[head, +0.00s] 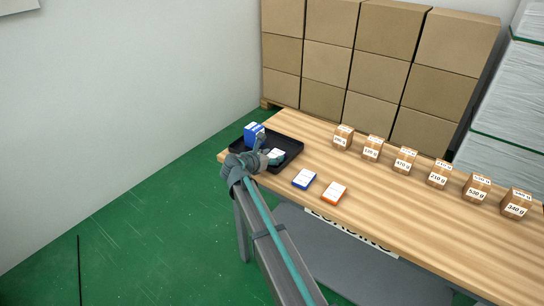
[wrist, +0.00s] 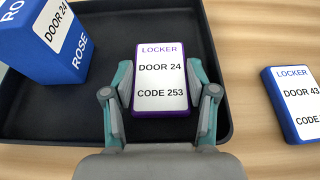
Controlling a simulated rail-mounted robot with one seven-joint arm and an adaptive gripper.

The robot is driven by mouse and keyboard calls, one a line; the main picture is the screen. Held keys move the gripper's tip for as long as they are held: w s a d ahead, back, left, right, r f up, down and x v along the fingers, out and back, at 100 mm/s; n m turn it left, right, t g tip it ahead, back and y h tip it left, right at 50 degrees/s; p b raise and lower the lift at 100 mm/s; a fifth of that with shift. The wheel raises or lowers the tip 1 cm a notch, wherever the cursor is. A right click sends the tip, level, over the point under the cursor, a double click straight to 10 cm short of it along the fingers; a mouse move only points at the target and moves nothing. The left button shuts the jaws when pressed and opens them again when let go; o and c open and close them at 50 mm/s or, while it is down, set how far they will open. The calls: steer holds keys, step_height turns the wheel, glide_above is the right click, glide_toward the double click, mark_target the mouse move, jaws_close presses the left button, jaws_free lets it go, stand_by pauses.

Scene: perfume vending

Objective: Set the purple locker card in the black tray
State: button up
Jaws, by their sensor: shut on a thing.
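The purple locker card (wrist: 160,76), white-faced with a purple edge, reads "DOOR 24, CODE 253" in the wrist view. My gripper (wrist: 160,95) is shut on it, one finger at each side. The card is over the floor of the black tray (wrist: 105,125); I cannot tell whether it touches the floor. In the head view the tray (head: 297,149) sits at the table's left end, with my gripper (head: 274,157) over it and the card's white face (head: 277,153) partly showing. A blue ROSE box (wrist: 42,42), marked DOOR 24, stands in the tray's left part, also visible in the head view (head: 253,134).
A blue locker card (head: 304,179) and an orange card (head: 334,192) lie on the wooden table (head: 400,215), right of the tray. Several small labelled cartons (head: 404,160) stand in a row along the back. Large stacked boxes (head: 350,60) are behind the table.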

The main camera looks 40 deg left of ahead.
steer(key=shift+f, duration=0.1)
steer(key=o, duration=1.1)
steer(key=shift+o, duration=0.2)
steer(key=shift+s+r, duration=0.25)
steer(key=shift+s, duration=0.05)
steer(key=v, duration=1.1)
steer(key=shift+s+b, duration=0.2)
steer(key=shift+b, duration=0.15)
